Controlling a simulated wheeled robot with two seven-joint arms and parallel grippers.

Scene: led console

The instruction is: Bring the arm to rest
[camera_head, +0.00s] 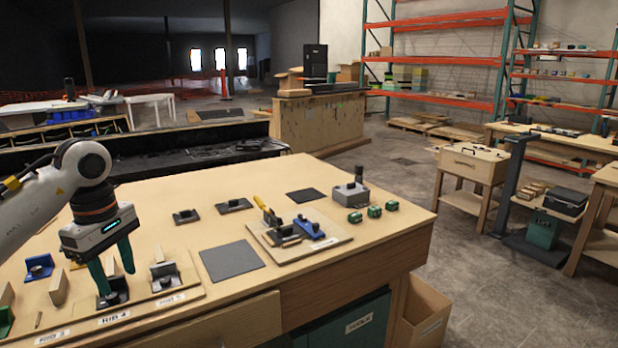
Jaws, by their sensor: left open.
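My left arm comes in from the left edge. Its gripper (118,284) points down over the front left of the wooden table (300,190). The two green fingers are apart, one on each side of a gap, just above or around a small black part on the board with the labelled bays. I cannot tell whether a finger touches that part. The label in front reads like NIB 4. My right gripper does not show.
Wooden blocks and a blue part (39,267) stand near the gripper. A board (297,238) with yellow-handled and blue items, a grey box (351,194), several green blocks (375,211) and dark flat pads (231,259) lie to the right. An open carton (425,312) stands beside the table.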

